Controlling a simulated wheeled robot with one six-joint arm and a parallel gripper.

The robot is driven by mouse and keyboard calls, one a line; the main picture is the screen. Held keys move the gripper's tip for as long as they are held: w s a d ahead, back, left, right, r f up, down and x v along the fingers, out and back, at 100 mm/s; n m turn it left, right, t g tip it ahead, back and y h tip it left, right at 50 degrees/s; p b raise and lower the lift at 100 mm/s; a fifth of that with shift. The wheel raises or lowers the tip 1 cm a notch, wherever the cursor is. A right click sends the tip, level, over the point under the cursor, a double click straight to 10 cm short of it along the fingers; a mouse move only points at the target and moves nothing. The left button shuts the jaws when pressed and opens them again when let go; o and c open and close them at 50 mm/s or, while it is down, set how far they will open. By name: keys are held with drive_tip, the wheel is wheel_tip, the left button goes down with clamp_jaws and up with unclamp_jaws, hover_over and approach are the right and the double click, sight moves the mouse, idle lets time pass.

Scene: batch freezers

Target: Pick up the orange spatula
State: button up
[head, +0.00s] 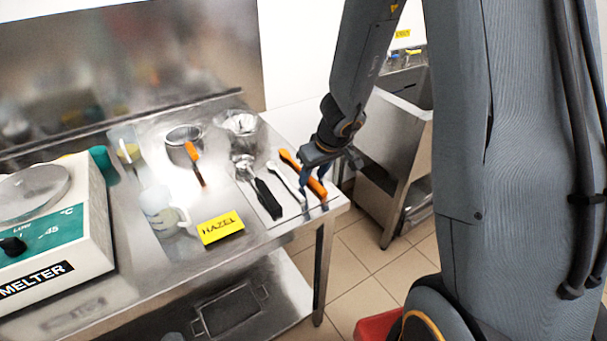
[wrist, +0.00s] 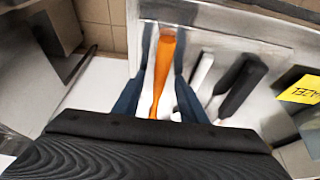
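The orange spatula (head: 290,160) lies at the right end of the steel table, on a pale tray (head: 262,208). In the wrist view its orange handle (wrist: 164,72) runs lengthwise between the fingers. My gripper (head: 315,210) is over it, pointing down. In the wrist view my gripper (wrist: 163,34) is open, with one dark blue finger on each side of the handle and narrow gaps visible. The fingers hide part of the spatula in the head view. I cannot tell how far the fingertips are above the tray.
A white-handled tool (head: 283,178) and a black-handled tool (head: 267,198) lie close to the left of the spatula. A yellow HAZEL sign (head: 221,228), an orange-handled utensil (head: 193,152), metal containers (head: 240,122) and a melter (head: 55,235) stand farther left. A steel cabinet (head: 392,135) is at right.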

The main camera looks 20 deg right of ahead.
drive_tip(key=shift+f, duration=0.1)
idle(0.5)
clamp_jaws()
